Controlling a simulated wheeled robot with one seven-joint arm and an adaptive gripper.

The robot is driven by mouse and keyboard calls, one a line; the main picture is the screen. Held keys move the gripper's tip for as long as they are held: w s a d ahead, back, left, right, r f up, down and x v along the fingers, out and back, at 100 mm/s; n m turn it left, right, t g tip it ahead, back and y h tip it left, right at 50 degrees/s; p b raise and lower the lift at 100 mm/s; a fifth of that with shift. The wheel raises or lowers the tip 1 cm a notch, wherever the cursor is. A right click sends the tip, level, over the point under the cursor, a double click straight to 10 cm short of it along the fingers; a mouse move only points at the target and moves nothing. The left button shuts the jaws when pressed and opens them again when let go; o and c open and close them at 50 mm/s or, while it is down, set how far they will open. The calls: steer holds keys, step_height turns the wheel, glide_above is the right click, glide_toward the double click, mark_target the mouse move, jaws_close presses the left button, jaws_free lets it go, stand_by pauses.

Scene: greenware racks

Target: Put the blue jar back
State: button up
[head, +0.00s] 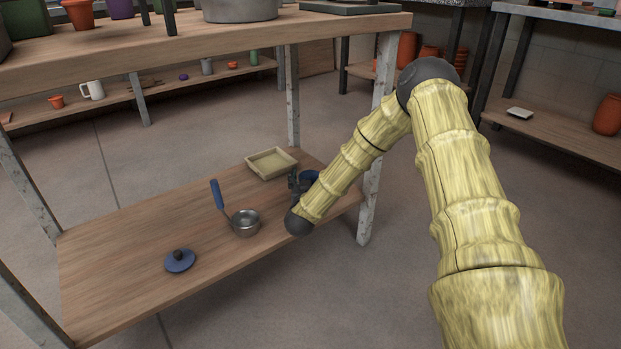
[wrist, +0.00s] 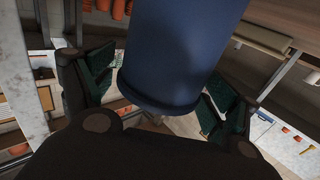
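The blue jar (wrist: 185,50) fills the upper middle of the wrist view, with one round end showing between the fingers. In the head view only a small blue part of it (head: 311,175) shows behind my gripper (head: 294,183), at the right end of the low shelf. My gripper (wrist: 160,95) has its green-padded fingers spread on both sides of the jar. A narrow gap shows between the left finger and the jar. The right finger is very close to it, and contact is unclear. The jar's far end is out of the wrist view.
A metal post (head: 371,190) stands close right of my forearm. The upper tabletop (head: 250,38) overhangs the shelf.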

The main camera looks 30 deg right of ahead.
steer(key=shift+r, duration=0.1)
steer(key=shift+s+a+r+p, duration=0.1)
steer(key=shift+s+a+p, duration=0.1)
steer(key=shift+s+p, duration=0.1)
steer(key=p+v, duration=0.6)
steer(key=v, duration=0.5)
steer(key=shift+s+a, duration=0.1)
